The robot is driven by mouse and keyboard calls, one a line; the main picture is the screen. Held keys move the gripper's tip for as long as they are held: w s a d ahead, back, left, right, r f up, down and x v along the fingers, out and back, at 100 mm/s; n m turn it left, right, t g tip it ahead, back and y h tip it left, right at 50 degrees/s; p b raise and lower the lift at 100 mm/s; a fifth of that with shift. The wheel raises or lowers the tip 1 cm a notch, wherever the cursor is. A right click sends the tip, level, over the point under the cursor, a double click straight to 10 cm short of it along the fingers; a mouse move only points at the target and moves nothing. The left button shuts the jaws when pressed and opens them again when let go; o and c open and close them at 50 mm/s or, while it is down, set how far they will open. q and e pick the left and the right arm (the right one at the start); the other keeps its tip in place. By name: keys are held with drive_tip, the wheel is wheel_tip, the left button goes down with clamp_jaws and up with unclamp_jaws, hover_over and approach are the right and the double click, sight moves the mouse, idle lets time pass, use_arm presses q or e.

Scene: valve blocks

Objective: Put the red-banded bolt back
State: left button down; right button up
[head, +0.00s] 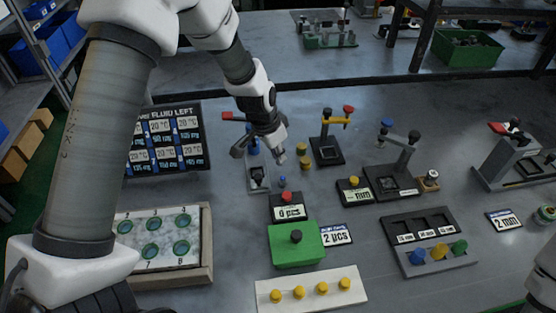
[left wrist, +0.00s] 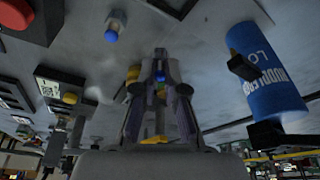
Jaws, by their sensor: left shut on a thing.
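My left gripper (head: 279,156) hangs above the table near the middle of the head view, pointing down, beside the small yellow pieces. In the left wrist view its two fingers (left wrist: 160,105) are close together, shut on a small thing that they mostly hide. I cannot make out a red band on it. No red-banded bolt shows clearly elsewhere, and I cannot tell which opening is its place. A dark holder (head: 258,178) stands just below and left of the gripper. My right gripper is out of view.
A blue can (left wrist: 268,75) stands close to the left gripper. Yellow stacked pieces (head: 302,150) and a black-based valve stand (head: 327,152) are to the right.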

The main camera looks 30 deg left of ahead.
use_arm(q)
wheel_tip(320, 180, down, 2)
drive_tip(key=shift+f, duration=0.25)
drive_tip(key=c, duration=1.2)
unclamp_jaws()
drive_tip(key=shift+f+b, duration=0.1)
drive_tip(key=shift+b, duration=0.2)
drive_tip(key=shift+r+p, duration=0.3)
drive_tip(key=p+v, duration=0.1)
drive_tip(key=v, duration=1)
drive_tip(key=shift+s+a+r, duration=0.1)
drive_tip(key=shift+s+r, duration=0.05)
drive_tip(key=shift+r, duration=0.2)
